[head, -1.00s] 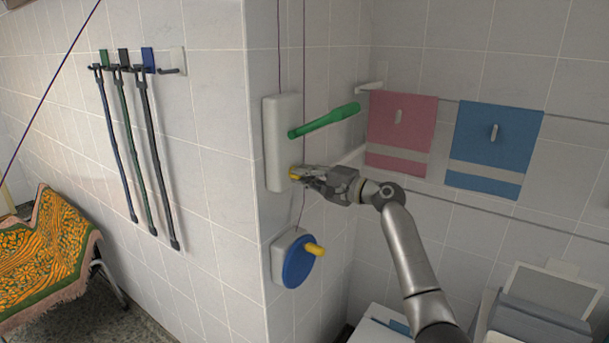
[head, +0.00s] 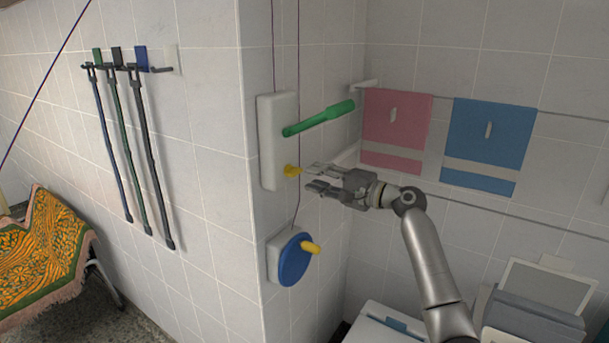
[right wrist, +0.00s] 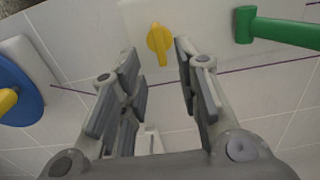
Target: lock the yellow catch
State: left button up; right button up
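The yellow catch (head: 292,171) sits low on the white wall plate (head: 274,150), below the green lever (head: 320,119). In the right wrist view the catch (right wrist: 160,43) is a small knob with a pointed tab, just beyond the fingertips. My right gripper (head: 313,178) is open and empty, a short way to the right of the catch and apart from it. Its spread fingers also show in the right wrist view (right wrist: 157,60). The inside of the catch is hidden, so whether it is locked cannot be told. My left gripper is out of view.
A blue wheel (head: 294,260) with a yellow handle is on the wall below. Thin cords run up from the plate. Pink (head: 396,120) and blue (head: 490,135) towels hang at right. The air around my gripper is clear.

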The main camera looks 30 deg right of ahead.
jog(key=v, duration=0.6)
jog(key=shift+s, duration=0.2)
jog(key=shift+f, duration=0.1)
